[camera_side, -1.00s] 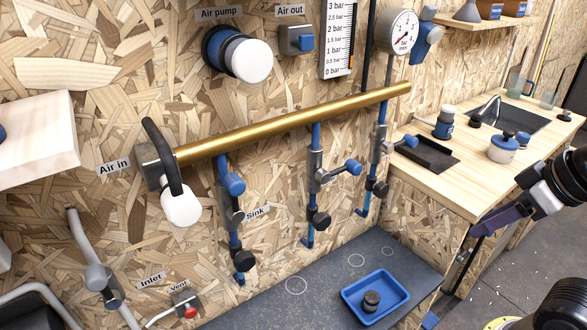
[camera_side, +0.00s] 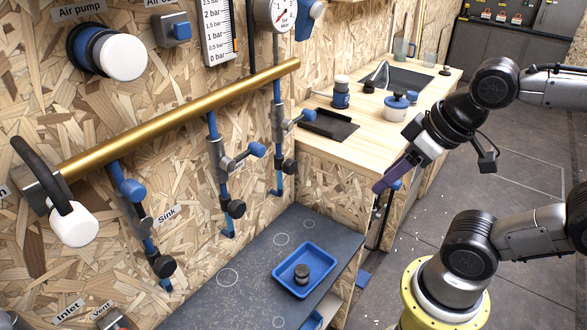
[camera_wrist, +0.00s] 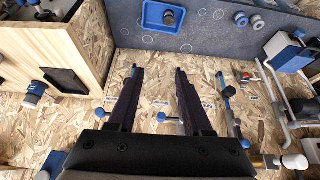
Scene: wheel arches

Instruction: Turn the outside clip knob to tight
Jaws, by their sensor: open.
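A brass bar (camera_side: 185,115) runs along the chipboard wall with three clips hanging from it. The left clip has a blue knob (camera_side: 131,190) and a black knob (camera_side: 163,266). The middle clip has a blue knob (camera_side: 257,149) and a black knob (camera_side: 236,208). The right clip, nearest the counter, has a blue knob (camera_side: 308,115) and a black knob (camera_side: 288,166). I cannot tell which is the outside clip. My gripper (camera_side: 378,187) is open and empty, apart from all clips, near the counter's front. In the wrist view its jaws (camera_wrist: 160,70) face the wall; a blue clip knob (camera_wrist: 161,117) shows between them.
A wooden counter (camera_side: 350,145) with a sink stands behind my gripper. A dark shelf (camera_side: 215,285) below the clips carries a blue tray (camera_side: 304,270) with a dark part. A white-ended valve handle (camera_side: 73,224) sits at the bar's left end. Open space lies before the clips.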

